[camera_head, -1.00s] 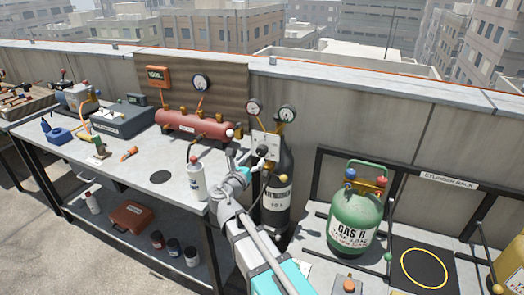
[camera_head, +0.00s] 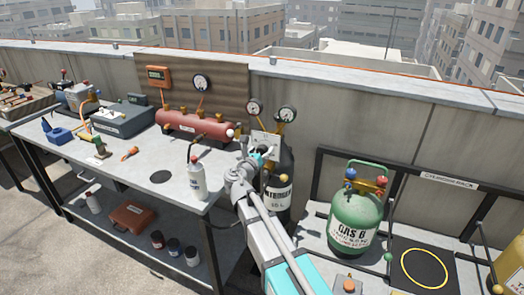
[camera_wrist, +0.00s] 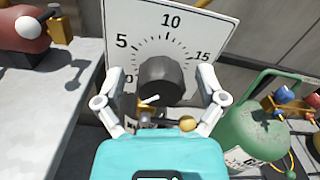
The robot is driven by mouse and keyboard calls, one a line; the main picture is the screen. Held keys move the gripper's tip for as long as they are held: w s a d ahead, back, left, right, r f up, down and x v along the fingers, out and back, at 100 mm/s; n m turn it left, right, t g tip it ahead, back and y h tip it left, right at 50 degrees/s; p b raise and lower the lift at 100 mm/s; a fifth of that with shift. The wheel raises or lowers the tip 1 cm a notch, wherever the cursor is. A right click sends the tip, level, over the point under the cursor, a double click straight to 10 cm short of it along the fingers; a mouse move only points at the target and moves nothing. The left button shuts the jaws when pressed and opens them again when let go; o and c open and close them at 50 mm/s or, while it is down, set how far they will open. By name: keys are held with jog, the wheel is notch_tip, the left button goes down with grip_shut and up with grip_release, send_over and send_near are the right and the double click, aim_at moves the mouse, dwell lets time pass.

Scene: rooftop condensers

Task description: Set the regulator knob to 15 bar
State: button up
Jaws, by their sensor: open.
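The regulator knob (camera_wrist: 160,78) is dark and round, on a white dial plate (camera_wrist: 185,30) marked 0, 5, 10 and 15. Its white pointer line points to the lower left, near the 0 end of the scale. In the wrist view my gripper (camera_wrist: 163,80) is open, with one finger on each side of the knob; gaps show and I cannot tell how deep the fingertips reach. In the head view my gripper (camera_head: 262,154) is in front of the plate (camera_head: 264,138) and hides the knob. The plate is by the dark nitrogen cylinder (camera_head: 278,190).
Two gauges (camera_head: 286,114) stand above the plate. The green gas cylinder (camera_head: 354,222) is to the right, close to my right finger in the wrist picture. A white bottle (camera_head: 196,181) stands on the workbench (camera_head: 130,175) at left, below a red tank (camera_head: 190,123).

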jog(key=c, duration=1.1)
jog(key=shift+c, duration=0.2)
